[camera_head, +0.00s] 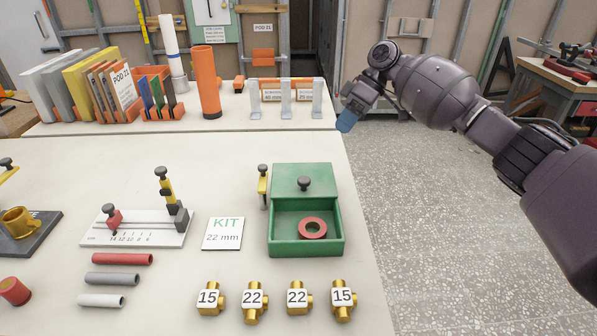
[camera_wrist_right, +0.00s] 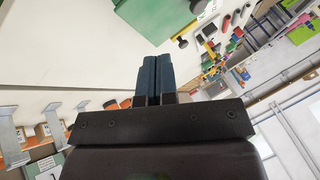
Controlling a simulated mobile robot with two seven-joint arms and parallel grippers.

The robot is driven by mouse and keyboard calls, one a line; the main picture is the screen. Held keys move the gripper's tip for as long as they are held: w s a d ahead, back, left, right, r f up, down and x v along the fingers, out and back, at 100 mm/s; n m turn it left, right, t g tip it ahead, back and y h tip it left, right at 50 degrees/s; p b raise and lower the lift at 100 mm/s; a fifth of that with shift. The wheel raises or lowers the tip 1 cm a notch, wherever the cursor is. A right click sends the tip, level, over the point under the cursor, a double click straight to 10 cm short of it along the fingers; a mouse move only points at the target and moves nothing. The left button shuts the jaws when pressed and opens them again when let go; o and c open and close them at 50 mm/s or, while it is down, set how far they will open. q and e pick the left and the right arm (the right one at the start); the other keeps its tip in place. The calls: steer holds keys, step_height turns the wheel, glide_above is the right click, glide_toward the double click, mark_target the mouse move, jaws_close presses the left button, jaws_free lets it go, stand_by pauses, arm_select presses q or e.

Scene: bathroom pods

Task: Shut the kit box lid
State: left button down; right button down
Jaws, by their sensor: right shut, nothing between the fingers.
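The green kit box (camera_head: 338,234) stands at the right of the near table. Its green lid (camera_head: 285,180), with a dark knob (camera_head: 303,184), is at the back of the box, and the front part is open. A red ring (camera_head: 313,228) lies inside. My right gripper (camera_head: 346,122) is shut and empty, up and to the right of the box, apart from it, past the table's right edge. Its shut fingers (camera_wrist_right: 153,64) show in the right wrist view, with the green box (camera_wrist_right: 155,18) beyond. My left gripper is not in view.
A white KIT 22 mm card (camera_head: 222,233) and a yellow post with a dark knob (camera_head: 263,183) stand left of the box. Several brass fittings (camera_head: 253,300) sit in front. An orange rack (camera_head: 285,97) stands behind. The floor at right is clear.

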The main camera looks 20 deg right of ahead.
glide_toward(313, 181)
steer(key=a+f, duration=0.1)
steer(key=w+a+f, duration=0.1)
steer(key=f, duration=0.1)
steer(key=w+a+f, duration=0.1)
steer(key=shift+a+f, duration=0.2)
steer(key=shift+f, duration=0.15)
steer(key=shift+s+a+r, duration=0.2)
steer(key=shift+s+a, duration=0.25)
steer(key=shift+s, duration=0.15)
steer(key=shift+s+a+r, duration=0.2)
steer(key=shift+s+a, duration=0.3)
steer(key=shift+s, duration=0.1)
steer(key=shift+s+a+f, duration=0.2)
steer(key=shift+a, duration=0.05)
steer(key=shift+p, duration=0.3)
